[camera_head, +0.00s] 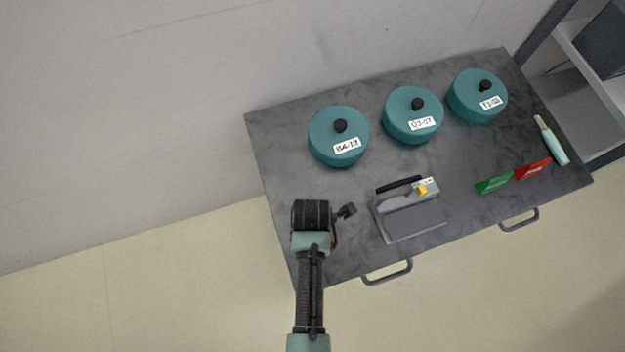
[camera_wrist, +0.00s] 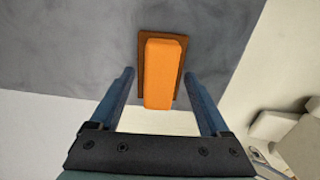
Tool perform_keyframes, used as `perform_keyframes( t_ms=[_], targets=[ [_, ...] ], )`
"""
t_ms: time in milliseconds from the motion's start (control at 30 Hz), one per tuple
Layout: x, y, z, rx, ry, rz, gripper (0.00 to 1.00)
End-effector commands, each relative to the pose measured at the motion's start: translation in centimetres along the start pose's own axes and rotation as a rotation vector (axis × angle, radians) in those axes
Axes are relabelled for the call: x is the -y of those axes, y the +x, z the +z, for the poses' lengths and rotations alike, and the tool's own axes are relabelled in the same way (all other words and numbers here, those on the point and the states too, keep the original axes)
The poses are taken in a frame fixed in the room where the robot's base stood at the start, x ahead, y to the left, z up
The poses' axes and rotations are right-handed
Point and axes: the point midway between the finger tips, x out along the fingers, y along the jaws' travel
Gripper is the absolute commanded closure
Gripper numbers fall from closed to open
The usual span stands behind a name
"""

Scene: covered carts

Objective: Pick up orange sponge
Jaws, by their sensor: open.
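The orange sponge (camera_wrist: 163,75) is a block that shows in the wrist view, with a flat brown piece (camera_wrist: 143,50) behind it. It lies at the edge of the dark grey cart top. My gripper (camera_wrist: 159,76) is open, with one finger on each side of the sponge in the picture. A gap shows on both sides, and I see no contact. In the head view my gripper (camera_head: 312,215) is over the cart's front left part, and my arm hides most of the sponge there.
Three teal lidded pots (camera_head: 325,151) (camera_head: 400,130) (camera_head: 468,112) stand along the back of the cart (camera_head: 270,140). A grey box (camera_head: 415,222) stands right of my gripper. Green (camera_head: 494,184) and red (camera_head: 533,169) items and a pale teal bottle (camera_head: 556,148) are farther right. Handles (camera_head: 388,275) stick out in front.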

Motion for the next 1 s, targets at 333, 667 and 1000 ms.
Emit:
perform_keyframes(
  t_ms=[333, 667, 1000],
  targets=[
    [0.0, 0.1, 0.0, 0.000, 0.001, 0.001, 0.38],
    [0.0, 0.1, 0.0, 0.000, 0.001, 0.001, 0.81],
    [-0.1, -0.9, 0.0, 0.001, 0.001, 0.003, 0.81]
  ],
)
